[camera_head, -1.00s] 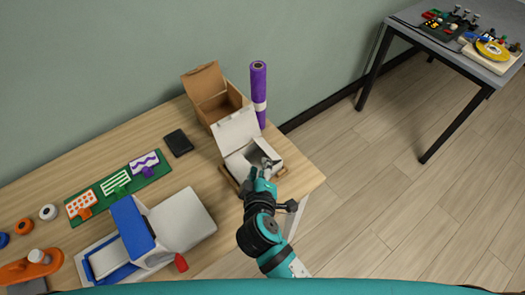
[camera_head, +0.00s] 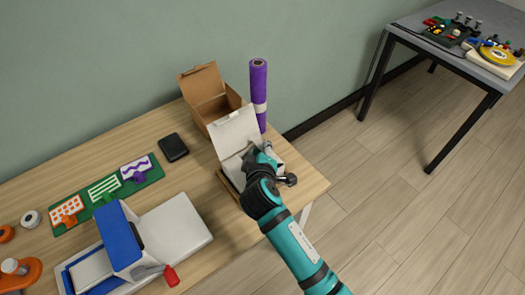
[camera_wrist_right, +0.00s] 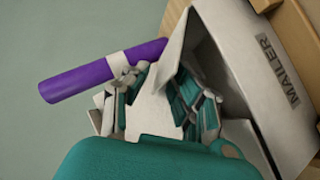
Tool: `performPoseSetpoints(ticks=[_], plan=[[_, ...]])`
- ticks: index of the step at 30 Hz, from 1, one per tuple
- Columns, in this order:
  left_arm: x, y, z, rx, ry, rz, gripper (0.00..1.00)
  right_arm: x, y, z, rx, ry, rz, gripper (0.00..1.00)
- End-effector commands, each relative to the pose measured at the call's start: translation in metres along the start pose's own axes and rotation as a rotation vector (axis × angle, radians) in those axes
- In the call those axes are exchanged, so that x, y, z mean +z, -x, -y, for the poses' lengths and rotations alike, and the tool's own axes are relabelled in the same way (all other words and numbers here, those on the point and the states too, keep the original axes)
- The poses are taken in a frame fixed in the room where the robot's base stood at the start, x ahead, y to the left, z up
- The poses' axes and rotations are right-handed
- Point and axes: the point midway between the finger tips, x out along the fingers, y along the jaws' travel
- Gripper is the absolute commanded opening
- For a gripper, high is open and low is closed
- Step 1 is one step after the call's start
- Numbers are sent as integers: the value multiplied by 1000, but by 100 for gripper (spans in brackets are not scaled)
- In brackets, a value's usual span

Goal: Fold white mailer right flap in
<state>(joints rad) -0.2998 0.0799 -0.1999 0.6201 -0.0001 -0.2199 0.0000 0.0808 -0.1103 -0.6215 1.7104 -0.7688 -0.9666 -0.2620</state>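The white mailer (camera_head: 234,134) stands near the table's right end with its lid raised at the back. In the right wrist view its pale panel marked "MAILER" (camera_wrist_right: 262,62) is at the right. My right gripper (camera_head: 264,154) is at the mailer's right side and hides much of that side. In the right wrist view a white pointed flap (camera_wrist_right: 158,110) stands in front of the teal-and-grey fingers (camera_wrist_right: 165,92) and covers the gap between them. Whether they grip it is unclear. My left gripper is not in view.
An open brown box (camera_head: 207,93) and an upright purple roll (camera_head: 258,85) stand behind the mailer. A black flat item (camera_head: 173,147), a green board (camera_head: 104,191) and a blue-and-white device (camera_head: 120,237) are to the left. Open floor (camera_head: 385,190) is at the right.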

Motion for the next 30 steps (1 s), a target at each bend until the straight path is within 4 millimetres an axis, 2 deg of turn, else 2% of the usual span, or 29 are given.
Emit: performPoseSetpoints(ticks=[1,5,6,14,21,30], plan=[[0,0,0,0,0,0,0,0,0,0,0,0,0,18],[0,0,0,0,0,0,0,0,0,0,0,0,0,1],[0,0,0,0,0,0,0,0,0,0,0,0,0,0],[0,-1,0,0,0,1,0,1,0,1,3,3,0,0],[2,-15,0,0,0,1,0,1,-1,8,79,79,1,0],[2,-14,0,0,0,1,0,0,0,6,89,88,1,0]])
